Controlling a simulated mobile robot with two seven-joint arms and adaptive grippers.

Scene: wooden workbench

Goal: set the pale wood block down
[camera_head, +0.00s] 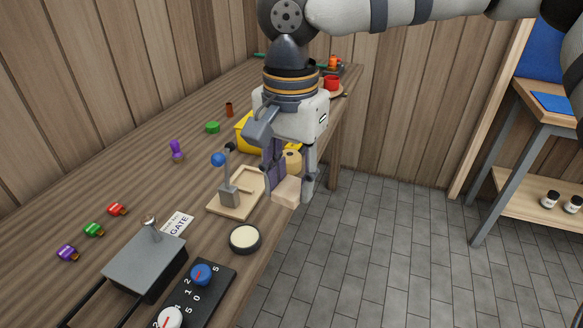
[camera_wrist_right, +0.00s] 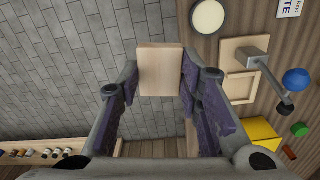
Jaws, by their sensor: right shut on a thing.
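The pale wood block (camera_head: 287,192) is between the fingertips of my right gripper (camera_head: 290,188), at the front edge of the wooden bench (camera_head: 130,180). The right wrist view also shows the block (camera_wrist_right: 160,70), with a finger of my right gripper (camera_wrist_right: 160,82) on each side of it. In that view the block lies mostly over the grey floor, just beside the bench edge. Whether its underside touches anything cannot be told. My left gripper is in neither view.
A framed wooden board with a lever (camera_head: 228,196) stands just left of the block. A round pale-topped dark disc (camera_head: 245,238) is nearer. Open floor (camera_head: 390,250) lies right of the bench.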

